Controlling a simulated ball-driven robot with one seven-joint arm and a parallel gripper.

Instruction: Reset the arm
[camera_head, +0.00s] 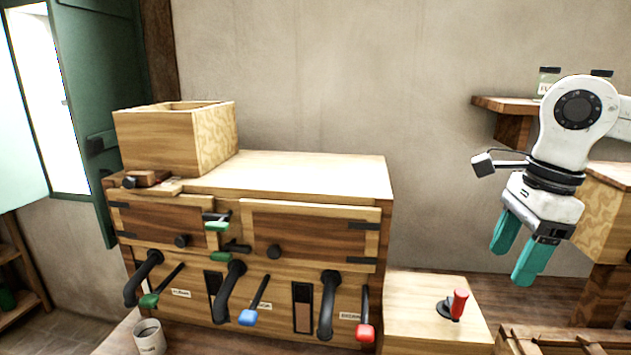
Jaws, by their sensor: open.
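My white arm hangs in from the right edge of the head view. My gripper (514,262) has two teal fingers that stand apart and point down, with nothing between them. It is in the air above and to the right of a small wooden box with a red-handled lever (458,304), apart from everything around it.
A wooden cabinet (317,178) with black spouts and green, blue and red levers stands at centre left. An open wooden bin (160,142) sits on it. A cup (149,338) stands below. A wall shelf (497,103) is behind my arm. A crate (560,335) is below right.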

